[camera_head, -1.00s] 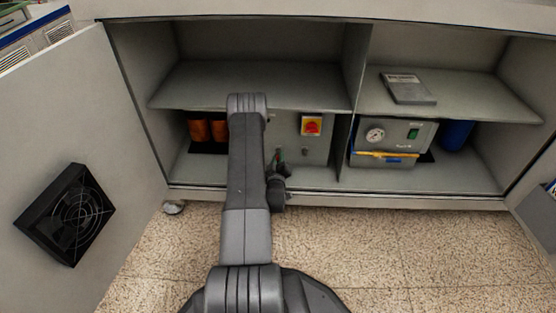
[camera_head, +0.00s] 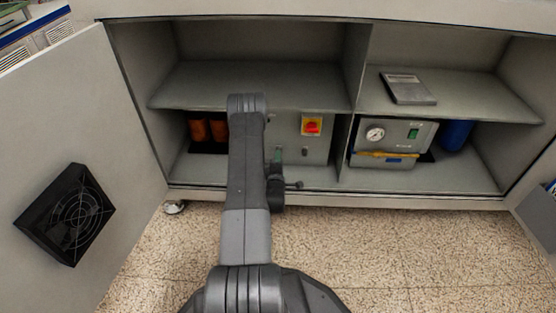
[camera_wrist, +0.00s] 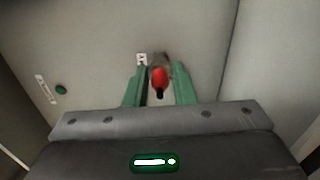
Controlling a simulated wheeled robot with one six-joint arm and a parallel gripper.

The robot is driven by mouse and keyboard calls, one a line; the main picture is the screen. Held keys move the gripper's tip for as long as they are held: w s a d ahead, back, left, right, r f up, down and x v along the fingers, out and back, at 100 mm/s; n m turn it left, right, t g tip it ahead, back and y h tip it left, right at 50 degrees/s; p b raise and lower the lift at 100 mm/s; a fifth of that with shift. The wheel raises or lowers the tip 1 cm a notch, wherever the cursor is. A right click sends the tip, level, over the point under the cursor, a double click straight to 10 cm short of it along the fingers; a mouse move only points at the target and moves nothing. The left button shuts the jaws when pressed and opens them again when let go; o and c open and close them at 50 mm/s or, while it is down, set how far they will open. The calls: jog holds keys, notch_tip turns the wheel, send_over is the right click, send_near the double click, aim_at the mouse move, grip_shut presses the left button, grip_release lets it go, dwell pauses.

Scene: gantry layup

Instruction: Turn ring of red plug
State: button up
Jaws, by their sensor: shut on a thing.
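The red plug (camera_wrist: 160,76) shows in the middle of the wrist view, its dark end towards me and a grey ring behind it against the grey panel. My gripper (camera_wrist: 160,71) has two green fingers, one on each side of the plug's ring. It is shut on the ring, though the contact itself is blurred. In the head view my gripper (camera_head: 277,154) is a small green patch at the lower panel, mostly behind my arm. The red plug is hidden there.
A red and yellow switch (camera_head: 312,125) sits on the panel to the right. Orange coils (camera_head: 198,131) stand left of my arm. A shelf (camera_head: 300,85) is above. A gauge unit (camera_head: 392,140) stands in the right compartment. An open door (camera_head: 60,130) is at left.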

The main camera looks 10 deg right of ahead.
jog(key=shift+n, duration=1.6)
jog(key=o, duration=1)
jog(key=p+v, duration=0.4)
jog(key=v, duration=1)
jog(key=shift+w, duration=0.1)
jog(key=b+x, duration=0.4)
jog(key=x, duration=1)
